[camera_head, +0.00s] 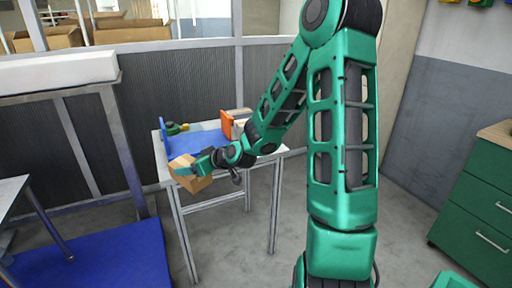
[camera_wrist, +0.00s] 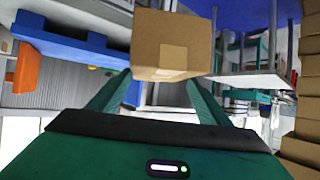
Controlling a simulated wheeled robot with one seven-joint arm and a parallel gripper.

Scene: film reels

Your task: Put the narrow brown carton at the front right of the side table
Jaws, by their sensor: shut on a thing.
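My gripper (camera_head: 206,162) is shut on a brown carton (camera_head: 186,179), which it holds at the front left of the side table (camera_head: 213,199) in the head view. The carton also shows between the two fingers in the wrist view (camera_wrist: 172,45), with a paler square on its face. In the head view the carton overlaps the table's front left corner; I cannot tell whether it touches the table. The front right of the side table is partly hidden behind my arm.
A blue mat or tray (camera_head: 194,142) covers much of the tabletop. An orange thing (camera_head: 227,124) stands at the back right, with a green and yellow item (camera_head: 176,128) at the back left. A green drawer cabinet (camera_head: 477,205) stands far right; a blue floor mat (camera_head: 95,257) lies left.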

